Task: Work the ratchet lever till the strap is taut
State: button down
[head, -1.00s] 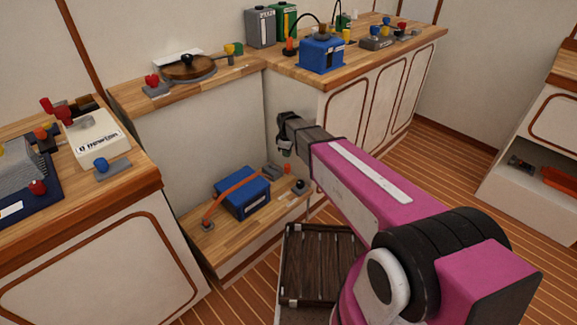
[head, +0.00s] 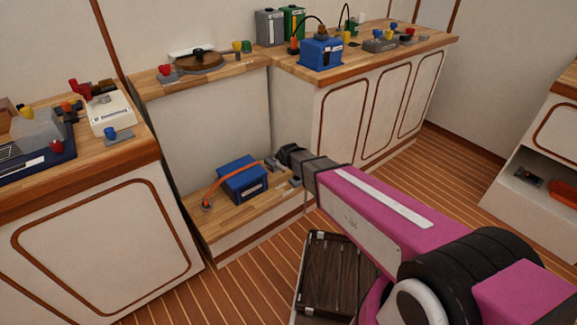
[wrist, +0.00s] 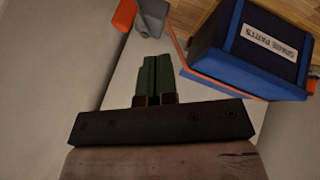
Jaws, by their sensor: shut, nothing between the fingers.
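A blue box (head: 243,182) with an orange strap (head: 222,184) over it sits on a low wooden shelf. The box also shows in the wrist view (wrist: 262,45), with a "SPARE PARTS" label. The grey ratchet (head: 271,163) is at the box's right end, partly hidden by my gripper. The wrist view shows a grey metal part of it (wrist: 151,17) beside an orange piece (wrist: 124,15); I cannot tell whether that is lever grip or strap. My gripper (wrist: 155,75) is shut and empty, its green fingers together, pointing towards the grey part. Contact cannot be told.
The low shelf (head: 228,217) stands between the left counter (head: 135,160) and the right cabinet (head: 343,118). A pale wall is close to my gripper. A dark slatted crate (head: 333,275) is on the floor.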

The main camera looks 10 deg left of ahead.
jog(key=w+a+f, duration=0.1)
jog(key=w+f, duration=0.6)
jog(key=w, duration=0.2)
jog(key=shift+a+f, duration=0.35)
jog(key=shift+a, duration=0.05)
jog(key=shift+w+d, duration=0.5)
jog(key=shift+w, duration=0.15)
